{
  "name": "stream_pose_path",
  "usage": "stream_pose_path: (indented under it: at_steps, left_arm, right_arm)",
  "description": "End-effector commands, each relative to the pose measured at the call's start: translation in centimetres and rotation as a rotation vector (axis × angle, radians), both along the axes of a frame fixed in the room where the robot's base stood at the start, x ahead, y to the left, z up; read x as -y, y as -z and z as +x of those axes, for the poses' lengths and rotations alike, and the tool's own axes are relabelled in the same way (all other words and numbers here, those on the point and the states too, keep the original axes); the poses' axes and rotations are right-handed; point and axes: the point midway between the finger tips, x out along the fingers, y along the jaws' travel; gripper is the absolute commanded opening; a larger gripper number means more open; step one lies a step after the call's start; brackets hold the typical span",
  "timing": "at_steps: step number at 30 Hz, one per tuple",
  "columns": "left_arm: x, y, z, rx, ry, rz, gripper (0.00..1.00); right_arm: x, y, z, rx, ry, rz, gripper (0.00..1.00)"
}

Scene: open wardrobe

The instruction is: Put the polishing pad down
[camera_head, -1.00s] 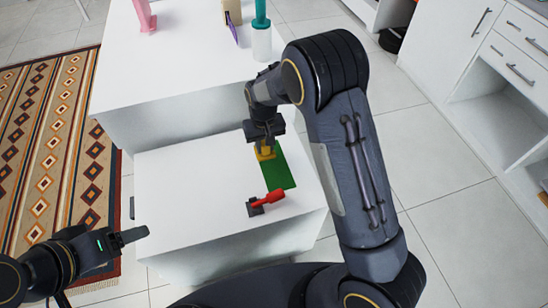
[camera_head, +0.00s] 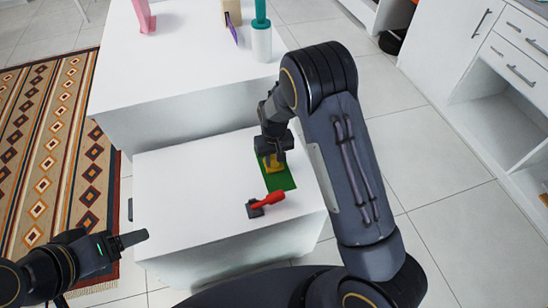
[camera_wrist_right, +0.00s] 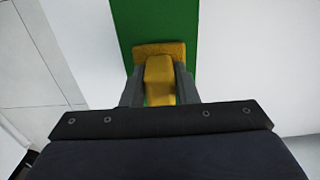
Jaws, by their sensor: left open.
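The yellow polishing pad (camera_head: 273,164) is on the green mat (camera_head: 279,182) on the low white surface. In the right wrist view the pad (camera_wrist_right: 159,72) shows as a block with a wider base over the green strip (camera_wrist_right: 124,20). My right gripper (camera_head: 272,154) points down over the pad. In the wrist view its fingers (camera_wrist_right: 158,86) sit on both sides of the pad's upper block, close against it. Whether the pad's base touches the mat is hard to tell. My left gripper (camera_head: 135,238) is open and empty at the lower left, beside the low surface.
A red-handled tool on a dark base (camera_head: 265,203) sits just in front of the mat. A higher white table (camera_head: 190,60) behind holds a white and teal bottle (camera_head: 261,38) and a pink object (camera_head: 145,17). The left part of the low surface (camera_head: 185,190) is clear.

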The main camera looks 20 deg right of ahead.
Motion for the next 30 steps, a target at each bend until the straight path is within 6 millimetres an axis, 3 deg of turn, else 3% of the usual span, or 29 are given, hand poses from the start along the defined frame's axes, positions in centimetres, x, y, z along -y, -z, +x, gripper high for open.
stream_pose_path:
  at_steps: [1, 4, 15, 30]
  left_arm:
    - [0.0, 0.0, 0.0, 0.0, 0.0, 0.0, 0.71]
    - [0.0, 0.0, 0.0, 0.0, 0.0, 0.0, 0.71]
    - [0.0, -0.4, 0.0, 0.0, 0.0, 0.0, 0.71]
    - [0.0, -1.7, 0.0, 0.0, 0.0, 0.0, 0.71]
  right_arm:
    - [0.0, 0.0, 0.0, 0.0, 0.0, 0.0, 0.34]
    - [0.0, 0.0, 0.0, 0.0, 0.0, 0.0, 0.47]
    - [0.0, -0.7, 0.0, 0.001, 0.0, 0.0, 0.47]
    - [0.0, -10.3, 0.0, 0.004, 0.0, 0.001, 0.47]
